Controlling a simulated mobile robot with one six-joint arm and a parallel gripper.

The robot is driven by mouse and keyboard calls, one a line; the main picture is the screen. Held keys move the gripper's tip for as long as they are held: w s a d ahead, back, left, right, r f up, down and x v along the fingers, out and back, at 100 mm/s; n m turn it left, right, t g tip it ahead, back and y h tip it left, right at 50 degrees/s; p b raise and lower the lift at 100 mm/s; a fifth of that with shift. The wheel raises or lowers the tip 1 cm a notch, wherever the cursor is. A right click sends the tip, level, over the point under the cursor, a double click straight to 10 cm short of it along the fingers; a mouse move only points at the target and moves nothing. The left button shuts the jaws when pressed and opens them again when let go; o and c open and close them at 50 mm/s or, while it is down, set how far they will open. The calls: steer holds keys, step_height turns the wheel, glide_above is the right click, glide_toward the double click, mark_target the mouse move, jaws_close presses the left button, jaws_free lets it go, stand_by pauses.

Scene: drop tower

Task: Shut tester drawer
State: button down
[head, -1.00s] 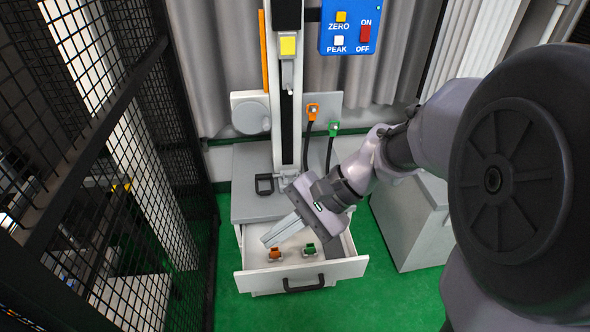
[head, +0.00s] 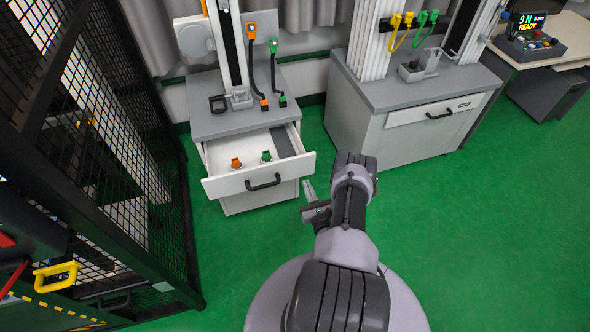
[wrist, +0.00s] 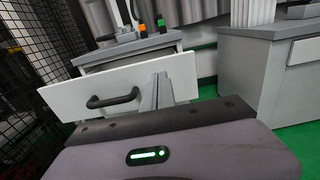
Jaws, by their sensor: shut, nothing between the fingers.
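The tester drawer (head: 258,176) stands open, pulled out of the front of the grey tester cabinet (head: 240,117). Its white front carries a black handle (head: 263,182). Inside lie an orange piece (head: 236,163) and a green piece (head: 266,156). My gripper (head: 308,188) is shut and empty, just in front of the drawer front near its right end. In the wrist view the shut fingers (wrist: 157,90) appear before the drawer front (wrist: 120,85), right of the handle (wrist: 112,98). I cannot tell whether they touch it.
A black mesh fence (head: 130,130) stands to the left, with a yellow handle (head: 57,274) at its lower left. A second grey cabinet (head: 400,110) with a shut drawer (head: 440,113) stands to the right. The green floor (head: 470,230) is clear in front and at right.

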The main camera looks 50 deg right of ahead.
mark_target(296, 159)
steer(key=b+x, duration=0.3)
steer(key=x, duration=0.6)
steer(key=shift+w+b, duration=0.3)
steer(key=shift+w+d, duration=0.2)
steer(key=shift+w, duration=0.05)
